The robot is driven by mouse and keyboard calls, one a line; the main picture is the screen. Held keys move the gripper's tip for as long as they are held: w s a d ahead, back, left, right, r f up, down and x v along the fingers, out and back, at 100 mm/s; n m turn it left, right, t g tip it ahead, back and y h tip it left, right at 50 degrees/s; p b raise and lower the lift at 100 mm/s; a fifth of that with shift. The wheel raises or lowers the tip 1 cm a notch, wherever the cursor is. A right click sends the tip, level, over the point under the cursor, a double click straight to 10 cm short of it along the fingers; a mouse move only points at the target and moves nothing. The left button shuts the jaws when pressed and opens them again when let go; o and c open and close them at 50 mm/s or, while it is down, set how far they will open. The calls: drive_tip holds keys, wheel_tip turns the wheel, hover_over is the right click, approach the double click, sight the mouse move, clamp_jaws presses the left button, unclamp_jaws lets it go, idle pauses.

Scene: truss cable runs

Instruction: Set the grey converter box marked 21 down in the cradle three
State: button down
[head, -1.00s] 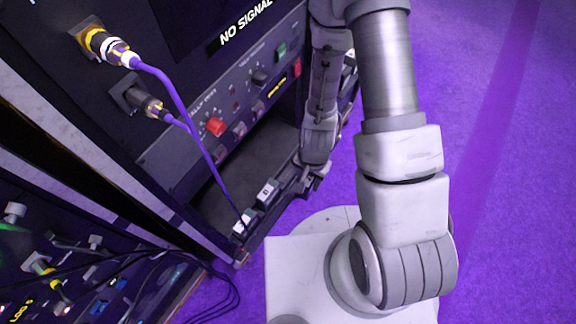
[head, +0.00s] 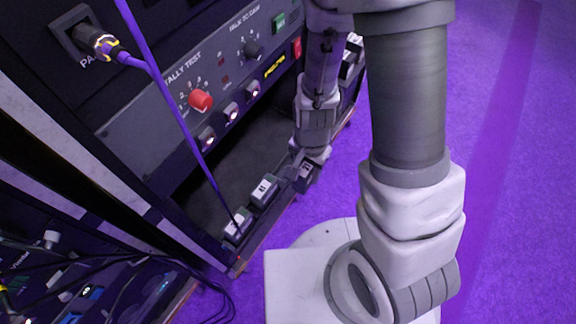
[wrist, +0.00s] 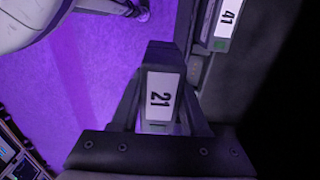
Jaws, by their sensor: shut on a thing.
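The grey converter box marked 21 (wrist: 160,97) is between the fingers of my gripper (wrist: 163,120) in the wrist view, its white label facing the camera. In the head view my gripper (head: 306,170) is low in front of the rack, at the ledge (head: 228,259) along its foot, just right of two grey boxes. I cannot tell whether the held box touches the ledge. No cradle number is readable, so I cannot tell which place is cradle three.
A box marked 41 (wrist: 226,22) sits near the held box. Two boxes (head: 264,190) (head: 238,225) stand on the ledge; a purple cable (head: 170,100) runs down to the left one. More boxes (head: 350,58) stand farther along. Black cables (head: 150,258) hang at lower left.

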drive_tip(key=shift+a+f+b, duration=0.1)
drive_tip(key=shift+f+b, duration=0.2)
drive_tip(key=shift+b, duration=0.1)
drive_tip(key=w+a+f, duration=0.1)
drive_tip(key=w, duration=0.1)
drive_tip(key=w+a+f, duration=0.1)
drive_tip(key=w+f, duration=0.1)
drive_tip(key=w, duration=0.1)
drive_tip(key=w+a+f, duration=0.1)
drive_tip(key=w+f, duration=0.1)
drive_tip(key=w, duration=0.1)
drive_tip(key=shift+w+a+f+b, duration=0.1)
drive_tip(key=shift+w+a+b, duration=0.15)
drive_tip(key=shift+a+b, duration=0.1)
drive_tip(key=shift+f+b, duration=0.4)
drive_tip(key=shift+f, duration=1.55)
drive_tip(key=shift+f, duration=0.1)
drive_tip(key=shift+c, duration=2)
unclamp_jaws()
